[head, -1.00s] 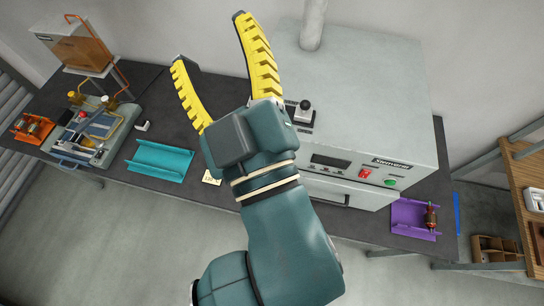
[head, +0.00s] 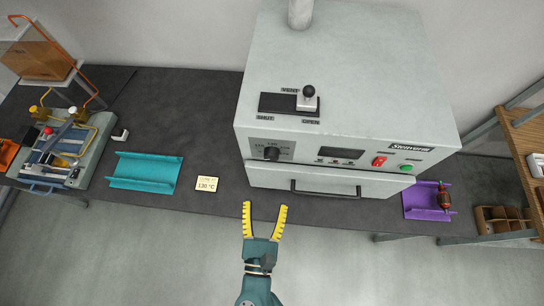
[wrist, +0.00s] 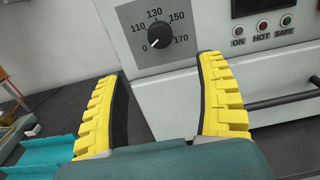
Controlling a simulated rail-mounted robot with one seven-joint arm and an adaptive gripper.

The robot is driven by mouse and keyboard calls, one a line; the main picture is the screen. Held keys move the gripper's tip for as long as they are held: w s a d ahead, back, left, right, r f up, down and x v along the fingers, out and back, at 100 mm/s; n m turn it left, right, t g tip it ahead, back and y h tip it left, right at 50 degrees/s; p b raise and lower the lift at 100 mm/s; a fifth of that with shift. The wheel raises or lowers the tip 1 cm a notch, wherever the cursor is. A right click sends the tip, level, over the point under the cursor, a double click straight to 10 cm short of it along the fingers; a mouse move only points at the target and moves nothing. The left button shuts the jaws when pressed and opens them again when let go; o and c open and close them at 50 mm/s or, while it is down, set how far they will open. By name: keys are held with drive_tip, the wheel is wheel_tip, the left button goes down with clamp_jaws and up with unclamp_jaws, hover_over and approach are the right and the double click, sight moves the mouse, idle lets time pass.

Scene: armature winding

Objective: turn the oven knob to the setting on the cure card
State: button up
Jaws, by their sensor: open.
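The oven knob (head: 272,153) is black and round, on a grey dial panel at the left of the oven's front. In the wrist view the knob (wrist: 160,35) has the marks 0, 110, 130, 150 and 170 around it. Its white pointer line appears to aim at the 0 mark. The cure card (head: 206,184) lies on the bench left of the oven and reads 130 °C. My gripper (head: 265,206) is open and empty, in front of the oven and apart from the knob. In the wrist view the knob shows beyond and between the yellow fingers.
The oven (head: 340,90) has a door handle (head: 325,191) below the knob panel and a vent lever (head: 307,98) on top. A teal tray (head: 146,171) lies left of the card. A purple holder (head: 424,201) with a rotor stands to the right.

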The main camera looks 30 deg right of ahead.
sight(271, 159)
drive_tip(key=x, duration=1.3)
drive_tip(key=shift+w+d, duration=0.15)
drive_tip(key=shift+w, duration=0.1)
drive_tip(key=c, duration=1.2)
